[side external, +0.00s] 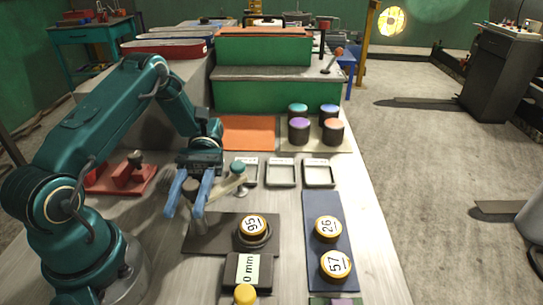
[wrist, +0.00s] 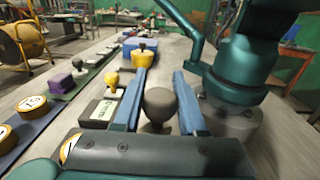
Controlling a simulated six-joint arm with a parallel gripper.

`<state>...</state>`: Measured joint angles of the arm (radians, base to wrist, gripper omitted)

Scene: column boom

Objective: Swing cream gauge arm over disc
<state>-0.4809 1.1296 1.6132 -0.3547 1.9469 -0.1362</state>
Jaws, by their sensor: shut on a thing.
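The cream gauge arm (side external: 226,187) reaches from a short column on a dark base plate (side external: 205,242) toward the back right. Its teal-topped tip (side external: 238,170) is behind the disc, not over it. The disc (side external: 253,225), gold-rimmed and marked 95, sits on a round seat on the plate. My gripper (side external: 188,200) has its blue fingers shut on a dark knob (wrist: 160,104) at the column end of the arm. The fingers hide part of the joint. In the wrist view the knob stands between both fingers; the cream arm cannot be made out there.
A readout showing 0 mm (side external: 248,270) and a yellow knob (side external: 244,294) stand in front of the plate. A blue strip (side external: 315,205) at right holds discs 26 and 57. Behind are three small trays (side external: 281,173), several dark cylinders (side external: 299,130) and a red fixture (side external: 122,175).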

